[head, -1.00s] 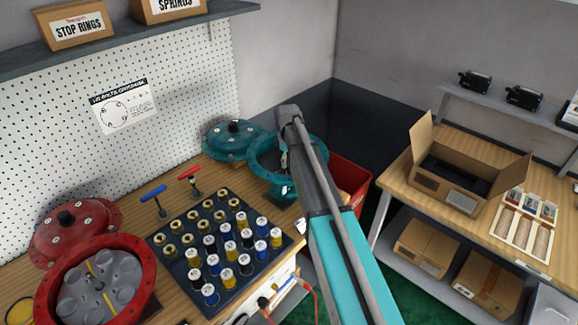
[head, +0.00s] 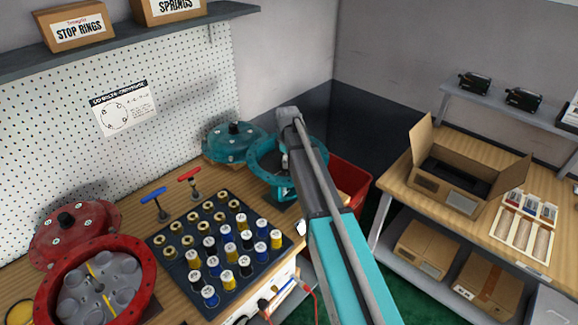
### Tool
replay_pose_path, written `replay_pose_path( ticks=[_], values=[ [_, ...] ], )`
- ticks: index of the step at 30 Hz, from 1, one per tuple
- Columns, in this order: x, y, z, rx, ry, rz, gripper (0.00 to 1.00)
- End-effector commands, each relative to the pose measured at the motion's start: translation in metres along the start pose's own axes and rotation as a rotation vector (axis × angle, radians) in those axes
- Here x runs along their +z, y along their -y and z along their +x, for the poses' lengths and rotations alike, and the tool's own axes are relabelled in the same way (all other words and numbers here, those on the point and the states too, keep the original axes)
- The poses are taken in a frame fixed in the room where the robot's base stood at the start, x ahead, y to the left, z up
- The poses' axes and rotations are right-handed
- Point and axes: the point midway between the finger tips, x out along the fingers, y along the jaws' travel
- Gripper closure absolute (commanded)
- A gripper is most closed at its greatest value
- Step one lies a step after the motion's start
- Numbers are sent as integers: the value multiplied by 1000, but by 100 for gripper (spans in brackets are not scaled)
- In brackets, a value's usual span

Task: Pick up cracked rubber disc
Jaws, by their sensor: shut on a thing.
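The teal round housing (head: 260,160) stands open at the far right end of the wooden bench. My arm reaches over it from the lower right. Only a small part of my gripper (head: 285,163) shows, inside the housing's ring. The fingertips are mostly hidden behind my arm and the rim. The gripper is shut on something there. The cracked rubber disc cannot be made out; the inside of the housing is largely covered.
The teal lid (head: 234,142) lies left of the housing. A dark tray (head: 172,262) of several coloured spools, two T-handled tools (head: 153,195) and an open red housing (head: 146,262) occupy the bench. A red bin (head: 350,178) stands right. Another table (head: 395,190) holds an open carton (head: 440,190).

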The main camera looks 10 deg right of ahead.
Motion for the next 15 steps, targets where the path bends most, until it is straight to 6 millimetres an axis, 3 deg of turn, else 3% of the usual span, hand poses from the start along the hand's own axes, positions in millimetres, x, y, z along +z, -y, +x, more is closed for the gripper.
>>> replay_pose_path(
  ticks=[15],
  values=[
    [0,-1,-8,1,0,0,100]
  ],
)
